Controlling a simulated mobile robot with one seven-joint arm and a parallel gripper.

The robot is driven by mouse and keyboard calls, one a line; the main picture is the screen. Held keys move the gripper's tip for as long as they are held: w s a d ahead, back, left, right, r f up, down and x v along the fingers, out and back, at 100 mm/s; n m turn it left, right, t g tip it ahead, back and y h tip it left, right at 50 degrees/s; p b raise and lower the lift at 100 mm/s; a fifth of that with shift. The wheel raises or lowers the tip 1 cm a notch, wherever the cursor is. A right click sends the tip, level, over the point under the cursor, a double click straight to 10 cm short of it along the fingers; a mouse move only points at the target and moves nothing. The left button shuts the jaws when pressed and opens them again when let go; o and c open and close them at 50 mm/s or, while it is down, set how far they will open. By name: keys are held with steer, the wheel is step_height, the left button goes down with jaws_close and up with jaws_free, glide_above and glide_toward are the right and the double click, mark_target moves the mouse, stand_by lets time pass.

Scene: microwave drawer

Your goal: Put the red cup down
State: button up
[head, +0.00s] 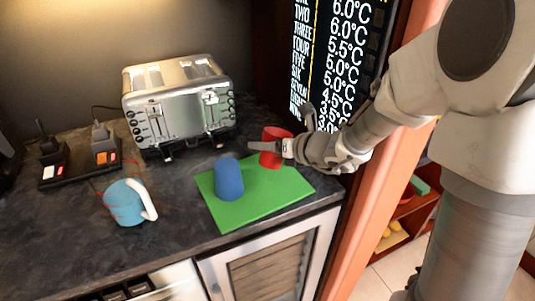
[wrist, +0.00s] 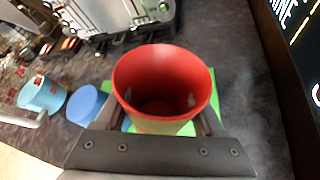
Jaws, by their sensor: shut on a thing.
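The red cup (head: 274,147) is in my gripper (head: 268,146), over the back right part of the green mat. In the wrist view the red cup (wrist: 163,84) is upright with its open mouth toward the camera, and the fingers sit on either side of it. I cannot tell whether its base touches the mat. The green mat (head: 252,213) lies on the dark counter. A blue cup (head: 229,179), upside down or closed on top, stands on the mat to the left of my gripper; it also shows in the wrist view (wrist: 86,105).
A light blue mug (head: 126,204) with a white handle stands on the counter (head: 75,250) at left. A metal toaster (head: 178,104) stands behind the mat. Power strips (head: 78,168) lie at far left. A dark display board (head: 335,60) rises behind my arm.

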steer(key=shift+f+b, duration=0.65)
steer(key=shift+f, duration=1.35)
steer(key=shift+f, duration=0.15)
steer(key=o, duration=1.4)
steer(key=shift+r, duration=0.35)
steer(key=p+v, duration=0.2)
steer(key=v, duration=1)
steer(key=shift+f+p, duration=0.15)
steer(key=shift+p, duration=0.25)
